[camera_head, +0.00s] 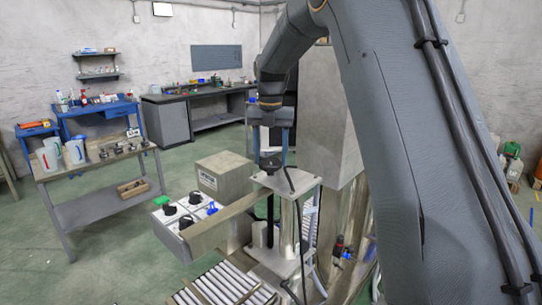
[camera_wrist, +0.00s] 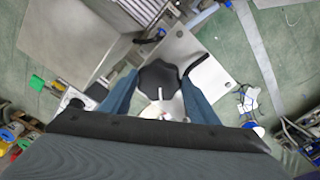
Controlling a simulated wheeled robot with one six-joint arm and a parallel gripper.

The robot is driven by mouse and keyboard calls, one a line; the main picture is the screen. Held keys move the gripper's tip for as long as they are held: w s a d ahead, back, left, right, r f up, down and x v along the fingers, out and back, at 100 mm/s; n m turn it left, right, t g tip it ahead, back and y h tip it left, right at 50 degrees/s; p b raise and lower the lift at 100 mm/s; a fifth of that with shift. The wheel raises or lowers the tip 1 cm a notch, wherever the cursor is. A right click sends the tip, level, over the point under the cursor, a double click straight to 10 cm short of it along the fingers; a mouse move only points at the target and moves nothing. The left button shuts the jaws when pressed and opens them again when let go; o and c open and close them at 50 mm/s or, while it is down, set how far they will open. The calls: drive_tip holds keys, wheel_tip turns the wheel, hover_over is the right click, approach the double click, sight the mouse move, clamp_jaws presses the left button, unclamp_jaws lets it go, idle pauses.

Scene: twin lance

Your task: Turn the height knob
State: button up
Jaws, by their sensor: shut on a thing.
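The height knob is a black, lobed knob (camera_wrist: 158,78) on top of a light metal plate (camera_wrist: 190,50). In the head view the knob (camera_head: 270,163) sits on the top plate of a metal stand (camera_head: 292,182). My gripper (camera_wrist: 160,84) is shut on the knob, with one blue finger on each side of it. In the head view my gripper (camera_head: 273,148) points down onto the knob from above. The fingers partly cover the knob's sides.
A control box (camera_head: 187,215) with black knobs and a green button stands left of the stand. A roller conveyor (camera_head: 225,283) runs below. A large metal box (camera_head: 226,176) is behind. A black cable (camera_head: 297,215) hangs beside the stand.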

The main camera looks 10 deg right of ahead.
sight(270, 160)
drive_tip(key=shift+w+r+n, duration=0.1)
drive_tip(key=shift+n, duration=0.9)
drive_tip(key=o, duration=1.1)
drive_tip(key=shift+r+b, duration=1.55)
drive_tip(key=shift+r, duration=2.3)
